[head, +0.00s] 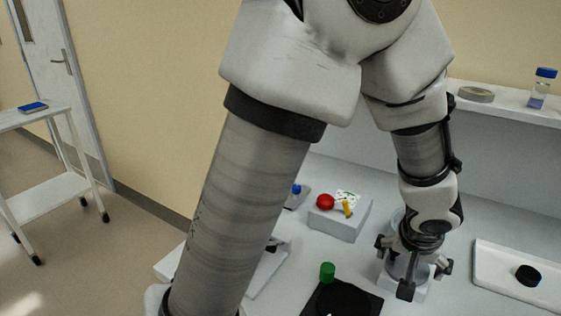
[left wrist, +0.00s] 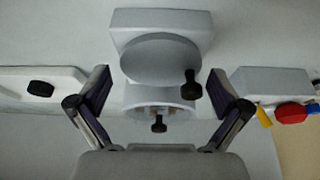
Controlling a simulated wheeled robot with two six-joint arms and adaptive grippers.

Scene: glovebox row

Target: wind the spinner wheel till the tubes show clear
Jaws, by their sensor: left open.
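The spinner (left wrist: 160,30) has a pale grey base with a round grey wheel (left wrist: 155,60) in the left wrist view. A black crank knob (left wrist: 191,86) stands at the wheel's right edge. Nearer me is an open round pale part (left wrist: 135,101) with small indistinct contents, perhaps the tubes, and a second black knob (left wrist: 158,124). My left gripper (left wrist: 160,80) is open, its fingers apart on either side of the spinner and holding nothing. In the head view my left gripper (head: 412,268) points down over the spinner (head: 397,262) and hides much of it. Whether the tubes look clear cannot be seen.
A white tray (head: 488,276) with a black round piece (head: 528,275) lies right of the spinner. A grey box (head: 340,225) with a red knob (head: 325,202) and yellow lever (head: 348,208) stands left. A green cylinder (head: 327,271) stands by a black mat (head: 345,298). A shelf (head: 505,108) runs behind.

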